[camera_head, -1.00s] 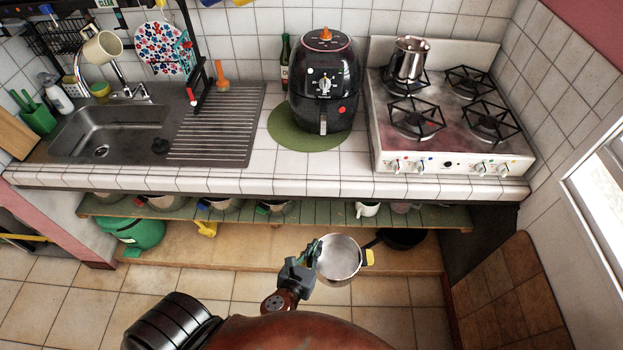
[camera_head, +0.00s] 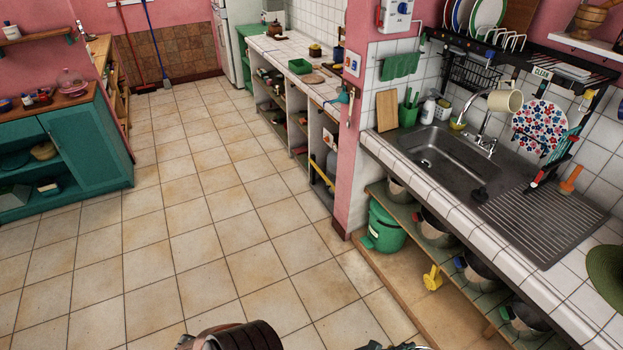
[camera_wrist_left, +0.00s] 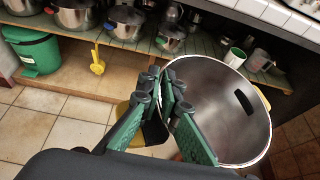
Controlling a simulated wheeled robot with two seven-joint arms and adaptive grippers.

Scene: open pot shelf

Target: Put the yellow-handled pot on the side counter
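The yellow-handled pot (camera_wrist_left: 235,115) is a steel pot that shows in the left wrist view, with its open mouth towards the camera. My left gripper (camera_wrist_left: 166,88) is shut on its near side, at a yellow handle that the fingers partly cover. The other yellow handle shows a little at the pot's right. The pot is held in front of the low shelf. In the head view only a sliver of this gripper shows at the bottom edge, and the pot is out of view. A tiled counter (camera_head: 322,90) stands beyond the pink wall. My right gripper is not in view.
The sink counter (camera_head: 415,165) runs along the right, with pots on the green shelf (camera_head: 410,215) below it. A pink wall end (camera_head: 352,150) stands between the two counters. A teal cabinet (camera_head: 90,150) is at the left. The tiled floor (camera_head: 190,220) between is clear.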

